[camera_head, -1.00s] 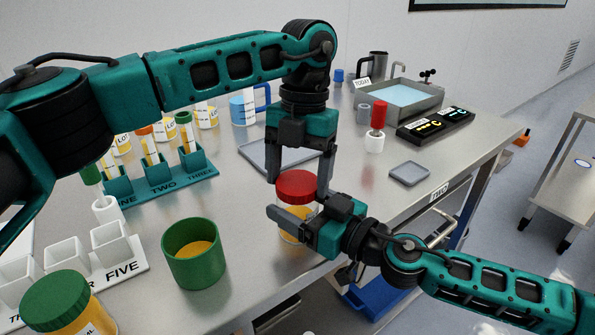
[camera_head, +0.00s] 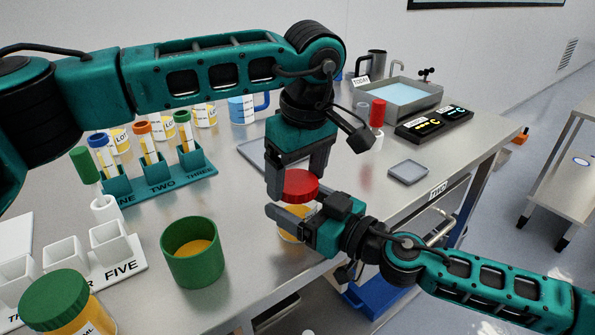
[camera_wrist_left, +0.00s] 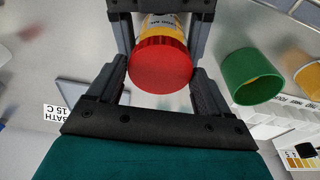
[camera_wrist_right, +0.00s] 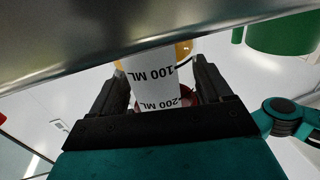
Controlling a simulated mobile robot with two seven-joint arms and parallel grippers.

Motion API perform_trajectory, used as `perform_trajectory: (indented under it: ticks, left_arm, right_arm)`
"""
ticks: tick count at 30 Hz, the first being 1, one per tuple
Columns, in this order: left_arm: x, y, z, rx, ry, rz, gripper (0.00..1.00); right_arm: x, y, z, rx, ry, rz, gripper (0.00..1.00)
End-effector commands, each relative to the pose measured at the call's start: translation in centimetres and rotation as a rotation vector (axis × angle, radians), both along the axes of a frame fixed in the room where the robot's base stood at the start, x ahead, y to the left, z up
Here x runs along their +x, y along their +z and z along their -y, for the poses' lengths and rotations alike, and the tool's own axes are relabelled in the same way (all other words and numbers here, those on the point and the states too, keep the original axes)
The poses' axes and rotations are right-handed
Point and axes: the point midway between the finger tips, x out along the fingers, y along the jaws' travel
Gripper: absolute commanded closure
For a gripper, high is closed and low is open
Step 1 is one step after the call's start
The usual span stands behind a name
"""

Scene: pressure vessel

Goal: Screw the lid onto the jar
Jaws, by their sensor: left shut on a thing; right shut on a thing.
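The red lid (camera_head: 297,185) sits on top of the jar (camera_head: 292,232), which holds something orange-yellow. My left gripper (camera_head: 297,187) reaches down from above and is shut on the red lid, a finger on either side. The lid also shows between the fingers in the left wrist view (camera_wrist_left: 160,65). My right gripper (camera_head: 295,222) comes in from the right, low, and is shut on the jar's body. In the right wrist view the jar (camera_wrist_right: 150,85) shows its printed volume marks. The lid's thread is hidden, so I cannot tell how tight it is.
A green open container (camera_head: 193,252) stands left of the jar. A green-lidded jar (camera_head: 60,300) is at the front left. Teal and white tube racks (camera_head: 165,180) (camera_head: 110,262) stand further left.

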Motion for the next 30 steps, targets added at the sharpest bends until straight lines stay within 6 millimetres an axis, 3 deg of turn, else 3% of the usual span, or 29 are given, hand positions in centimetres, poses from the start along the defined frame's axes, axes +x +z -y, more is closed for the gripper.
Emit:
perform_trajectory:
  ticks: [4,5,11,20,30]
  left_arm:
    - [0.0,0.1,0.1,-0.003,0.004,-0.001,0.49]
    - [0.0,0.1,0.1,-0.003,0.005,0.000,0.19]
    - [0.0,0.1,0.1,-0.001,0.007,-0.001,0.00]
    - [0.0,0.4,0.0,-0.001,0.009,-0.001,0.00]
    - [0.0,4.3,0.0,0.000,0.010,0.000,0.00]
  right_arm:
    - [0.0,-0.2,0.0,-0.002,-0.001,-0.003,1.00]
    - [0.0,-0.2,0.0,-0.002,-0.001,-0.003,1.00]
    - [0.0,-0.2,0.1,-0.002,-0.001,-0.002,1.00]
    - [0.0,-0.2,0.1,-0.002,-0.001,-0.002,1.00]
    - [0.0,-0.2,0.1,-0.003,-0.001,-0.001,1.00]
